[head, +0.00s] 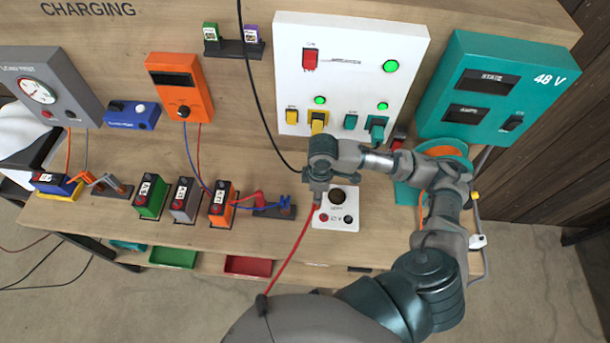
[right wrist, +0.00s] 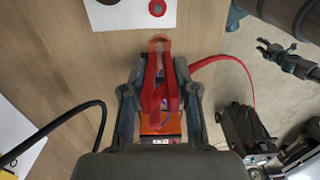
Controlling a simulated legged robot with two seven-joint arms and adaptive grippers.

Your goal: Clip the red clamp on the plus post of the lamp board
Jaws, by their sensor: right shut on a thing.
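My right gripper (head: 316,199) is shut on the red clamp (right wrist: 152,92), which lies between its two fingers in the right wrist view. A red cable (head: 287,262) trails from the clamp towards the front. The gripper is over the left edge of the white lamp board (head: 350,207). The board has a dark round lamp (head: 338,195), a red post (head: 323,217) and a black post (head: 348,218). In the right wrist view the red post (right wrist: 157,8) shows just beyond the clamp's tip, apart from it. A dark claw-like part (right wrist: 275,52), perhaps my left gripper, shows there, its state unclear.
The orange battery (head: 220,206) stands left of the lamp board, beside a small holder (head: 275,208) with red and blue clamps. A white panel (head: 350,80) and a teal 48 V box (head: 490,90) stand behind. A black cable (head: 258,100) hangs near the gripper.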

